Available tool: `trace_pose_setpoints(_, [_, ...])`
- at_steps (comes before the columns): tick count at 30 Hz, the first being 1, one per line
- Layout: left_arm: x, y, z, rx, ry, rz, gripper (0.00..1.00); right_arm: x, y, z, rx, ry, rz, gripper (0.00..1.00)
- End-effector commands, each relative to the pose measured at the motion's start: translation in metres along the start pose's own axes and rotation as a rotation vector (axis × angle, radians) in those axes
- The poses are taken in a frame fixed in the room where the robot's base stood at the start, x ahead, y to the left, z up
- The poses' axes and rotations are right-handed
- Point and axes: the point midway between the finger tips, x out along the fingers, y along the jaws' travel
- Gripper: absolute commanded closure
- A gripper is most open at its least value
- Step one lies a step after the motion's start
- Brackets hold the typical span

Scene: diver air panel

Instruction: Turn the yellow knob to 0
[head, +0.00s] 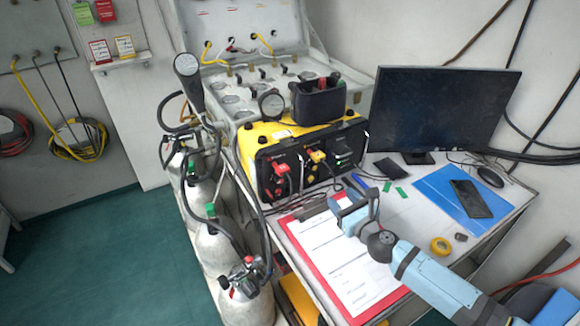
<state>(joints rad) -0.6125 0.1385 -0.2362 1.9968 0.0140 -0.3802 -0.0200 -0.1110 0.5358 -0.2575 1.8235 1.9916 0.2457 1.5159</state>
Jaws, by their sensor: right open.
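The yellow knob (318,157) is on the black front face of the yellow-and-black air panel box (266,136), right of a red knob (281,170). Its pointer and the scale marks are too small to read. My right gripper (345,201) is open and empty. It appears in front of and below the yellow knob, over the top of the clipboard, and is apart from the knob. My left gripper is not in view.
A red clipboard (307,244) with white paper lies under my right arm. A monitor (440,110), blue folder (435,184) and yellow tape roll (440,246) are on the right. Gas cylinders (213,250) with hoses stand left of the box. A black holder (319,104) sits on top.

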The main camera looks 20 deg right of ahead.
Motion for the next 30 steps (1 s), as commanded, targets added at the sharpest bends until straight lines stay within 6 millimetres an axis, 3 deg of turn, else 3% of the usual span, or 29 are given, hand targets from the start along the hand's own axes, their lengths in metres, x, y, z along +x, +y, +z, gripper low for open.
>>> trace_pose_setpoints(5, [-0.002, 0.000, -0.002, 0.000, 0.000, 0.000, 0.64, 0.021, 0.000, 0.002, 0.003, -0.002, -0.001, 0.49])
trace_pose_setpoints(18, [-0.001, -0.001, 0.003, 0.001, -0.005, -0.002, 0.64, 0.110, 0.001, 0.001, 0.000, -0.002, 0.000, 0.49])
trace_pose_setpoints(24, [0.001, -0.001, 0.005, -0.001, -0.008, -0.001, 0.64, 0.131, 0.000, 0.000, -0.001, -0.001, 0.000, 0.49])
trace_pose_setpoints(30, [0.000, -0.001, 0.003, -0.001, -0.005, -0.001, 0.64, 0.136, 0.001, 0.000, -0.001, 0.000, 0.001, 0.49])
